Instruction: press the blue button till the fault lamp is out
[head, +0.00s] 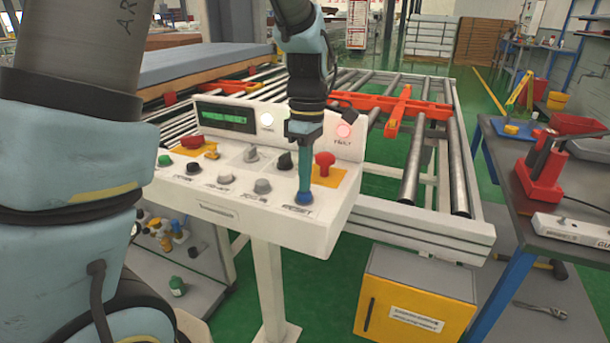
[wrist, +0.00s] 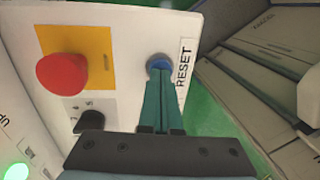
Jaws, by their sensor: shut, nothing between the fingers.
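The blue button (head: 304,197) sits at the right front corner of the white control panel (head: 225,192). In the wrist view the blue button (wrist: 158,62) shows beside the word RESET. My gripper (head: 304,190) points down at it with shut, empty fingers, and the tips are at the button. The fingers (wrist: 160,75) cover part of the button, so I cannot tell how far it is pressed in. The fault lamp (head: 344,130) on the panel's upright back looks pale pink-red; I cannot tell for sure whether it is lit.
A red mushroom button (head: 325,163) on a yellow plate stands just behind the blue button. A black knob (head: 284,161) and a grey knob (head: 262,186) are to its left. A roller conveyor (head: 415,160) lies behind.

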